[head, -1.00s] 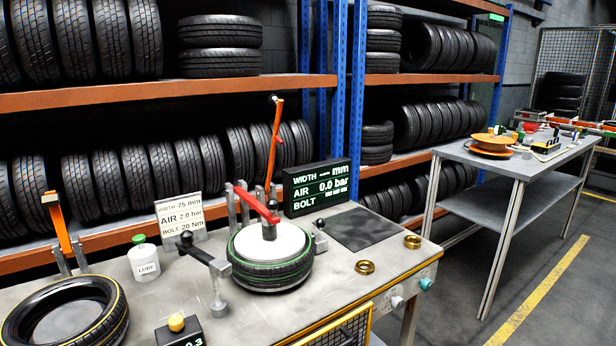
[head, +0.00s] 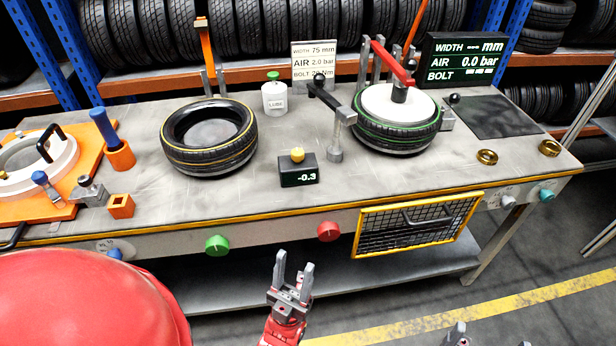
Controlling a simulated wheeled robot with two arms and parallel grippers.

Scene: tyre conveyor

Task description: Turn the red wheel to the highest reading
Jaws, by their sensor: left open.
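The red wheel (head: 329,231) is a small red knob on the front edge of the workbench, left of the wire-mesh drawer. Its pointer and scale are too small to read. My left gripper (head: 293,268) is open and empty, with its fingers pointing up. In the picture it is below and left of the red wheel, apart from it. Grey tips (head: 457,334) at the bottom edge seem to be part of my right gripper; the rest is cut off.
A green knob (head: 217,245) is left of the red wheel; the mesh drawer (head: 420,225) with a handle juts out to its right. Teal knob (head: 546,195) is at the far right.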

